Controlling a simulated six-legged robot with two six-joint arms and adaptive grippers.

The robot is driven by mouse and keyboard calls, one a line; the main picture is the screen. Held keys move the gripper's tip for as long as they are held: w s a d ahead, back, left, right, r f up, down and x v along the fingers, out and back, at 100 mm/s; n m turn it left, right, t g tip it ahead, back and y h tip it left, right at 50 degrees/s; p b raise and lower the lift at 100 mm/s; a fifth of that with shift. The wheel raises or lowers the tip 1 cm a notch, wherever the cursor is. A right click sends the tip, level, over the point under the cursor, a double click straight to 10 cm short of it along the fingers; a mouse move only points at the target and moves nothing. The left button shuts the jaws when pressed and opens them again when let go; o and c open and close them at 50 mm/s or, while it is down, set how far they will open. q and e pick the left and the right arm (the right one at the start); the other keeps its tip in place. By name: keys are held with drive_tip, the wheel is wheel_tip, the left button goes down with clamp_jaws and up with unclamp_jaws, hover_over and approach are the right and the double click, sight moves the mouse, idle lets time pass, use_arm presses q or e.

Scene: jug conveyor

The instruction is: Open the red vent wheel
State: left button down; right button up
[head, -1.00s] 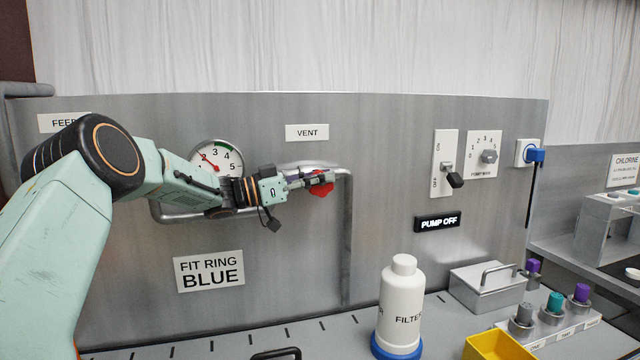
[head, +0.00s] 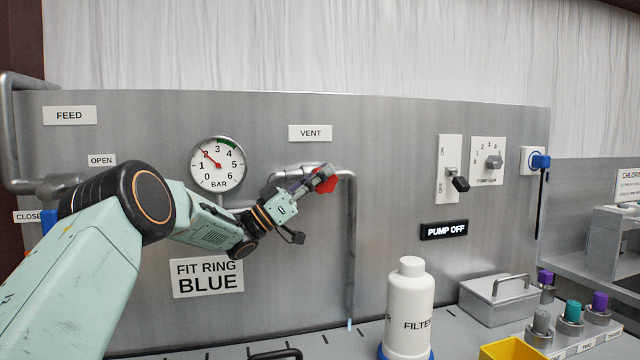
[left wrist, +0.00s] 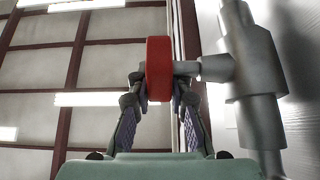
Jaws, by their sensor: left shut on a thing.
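The red vent wheel (head: 327,182) sits on the pipe under the VENT label (head: 310,133). My left gripper (head: 318,180) is shut on it, coming from the lower left with the wrist tilted up. In the left wrist view, the red wheel (left wrist: 158,65) shows edge-on between the two fingers (left wrist: 160,95), its stem running right into the grey valve body (left wrist: 250,65). A pale blue streak (head: 349,324), like water, shows at the lower end of the vent pipe (head: 349,250). My right gripper is out of view.
The pressure gauge (head: 217,164) reads near 2 bar. A white filter bottle (head: 408,300) stands on the counter, with a lidded metal box (head: 498,300) and yellow bin (head: 515,349) to its right. The pump switch (head: 452,170) and dial (head: 492,162) are on the panel.

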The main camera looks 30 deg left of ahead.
use_arm(q)
drive_tip(key=shift+r, duration=0.1)
idle(0.3)
drive_tip(key=c, duration=1.5)
unclamp_jaws()
drive_tip(key=shift+h, duration=0.3)
drive_tip(key=v, duration=1.2)
drive_tip(key=shift+s, duration=0.1)
